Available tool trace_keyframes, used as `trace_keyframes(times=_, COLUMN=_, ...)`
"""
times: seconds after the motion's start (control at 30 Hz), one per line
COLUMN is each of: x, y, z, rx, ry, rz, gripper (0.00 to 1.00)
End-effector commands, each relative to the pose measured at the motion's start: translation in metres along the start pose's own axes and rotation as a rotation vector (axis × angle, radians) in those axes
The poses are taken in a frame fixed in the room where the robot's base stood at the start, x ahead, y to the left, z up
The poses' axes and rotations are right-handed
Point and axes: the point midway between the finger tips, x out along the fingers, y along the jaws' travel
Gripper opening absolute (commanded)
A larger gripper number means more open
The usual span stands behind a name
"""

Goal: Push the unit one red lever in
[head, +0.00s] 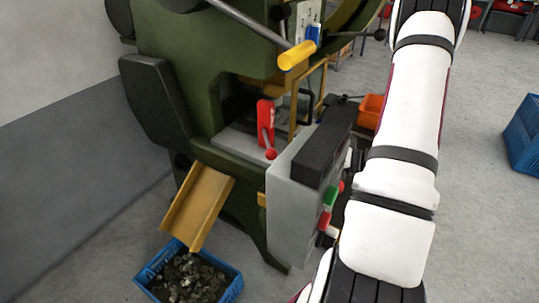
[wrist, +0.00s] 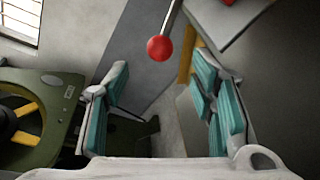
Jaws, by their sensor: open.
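The red lever (head: 265,122) is on the green machine (head: 165,40). A red ball (head: 271,154) shows just below its upright red part in the head view. In the wrist view, a red ball (wrist: 159,48) sits at the end of a thin metal rod, beyond my fingertips and roughly midway between them. My gripper (wrist: 160,85) is open, with teal pads on both fingers and nothing between them. It looks apart from the ball. My gripper cannot be made out in the head view.
A grey control box (head: 292,205) with a black top and coloured buttons stands in front of the machine. A yellow chute (head: 198,207) slopes to a blue crate (head: 236,288) of metal pieces. A yellow-handled lever (head: 297,55) is above. An orange bin (head: 371,110) sits behind.

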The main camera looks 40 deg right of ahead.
Motion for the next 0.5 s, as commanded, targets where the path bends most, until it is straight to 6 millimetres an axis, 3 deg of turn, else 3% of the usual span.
trace_keyframes(times=0.3, x=0.063, y=0.000, z=-0.001, rx=-0.001, ry=0.003, rz=0.003, gripper=0.51)
trace_keyframes(times=0.5, x=0.088, y=0.000, z=-0.001, rx=-0.001, ry=0.002, rz=0.001, gripper=0.51)
